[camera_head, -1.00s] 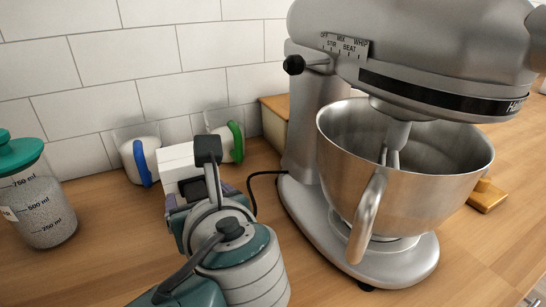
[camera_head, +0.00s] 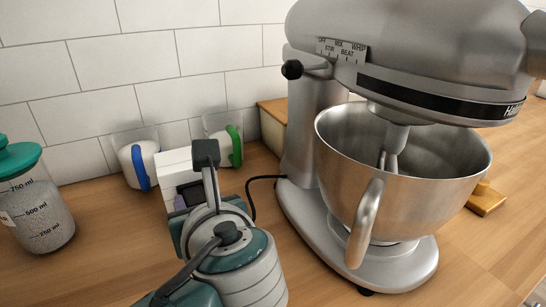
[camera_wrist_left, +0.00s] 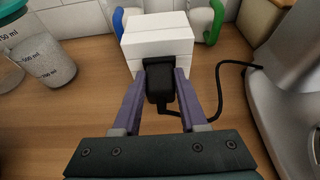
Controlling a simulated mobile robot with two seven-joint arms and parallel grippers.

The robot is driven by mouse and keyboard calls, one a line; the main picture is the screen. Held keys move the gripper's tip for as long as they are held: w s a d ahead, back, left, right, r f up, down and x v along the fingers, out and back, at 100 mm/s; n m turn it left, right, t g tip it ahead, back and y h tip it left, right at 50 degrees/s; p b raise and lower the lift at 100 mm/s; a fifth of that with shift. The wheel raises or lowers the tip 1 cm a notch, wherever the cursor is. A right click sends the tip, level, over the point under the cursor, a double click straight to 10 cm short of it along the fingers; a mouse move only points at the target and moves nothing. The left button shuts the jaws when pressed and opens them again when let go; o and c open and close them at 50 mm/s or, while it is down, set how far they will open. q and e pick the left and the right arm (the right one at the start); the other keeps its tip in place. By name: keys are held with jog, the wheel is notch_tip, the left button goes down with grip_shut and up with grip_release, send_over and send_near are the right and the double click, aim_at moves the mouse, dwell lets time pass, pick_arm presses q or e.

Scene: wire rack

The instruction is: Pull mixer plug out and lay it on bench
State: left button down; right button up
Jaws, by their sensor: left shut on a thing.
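The black mixer plug (camera_wrist_left: 159,80) is in the left wrist view, between the purple fingers of my left gripper (camera_wrist_left: 162,74). The gripper is shut on it. The plug is against or very close to the front of a white block (camera_wrist_left: 157,42); I cannot tell whether its prongs are inside. A black cord (camera_wrist_left: 219,92) runs from the plug to the right, toward the silver mixer (camera_head: 330,200). My right gripper is out of view.
Two clear cups, one with a blue handle (camera_head: 140,168) and one with a green handle (camera_head: 235,147), stand behind the block by the tiled wall. A teal-lidded jar (camera_head: 40,205) is at left. Bare wooden bench (camera_head: 105,245) lies between jar and gripper.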

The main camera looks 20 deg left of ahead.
pick_arm(q)
jog(key=shift+s+d+p, duration=0.5)
jog(key=shift+s+d, duration=0.3)
jog(key=shift+d, duration=0.1)
dwell(1.4)
jog(key=shift+s+d, duration=0.2)
jog(key=shift+d, duration=0.05)
jog(key=shift+s+d+p, duration=0.3)
jog(key=shift+s+d, duration=0.35)
jog(key=shift+d, duration=0.1)
jog(key=shift+s+d, duration=1)
jog(key=shift+d, duration=0.15)
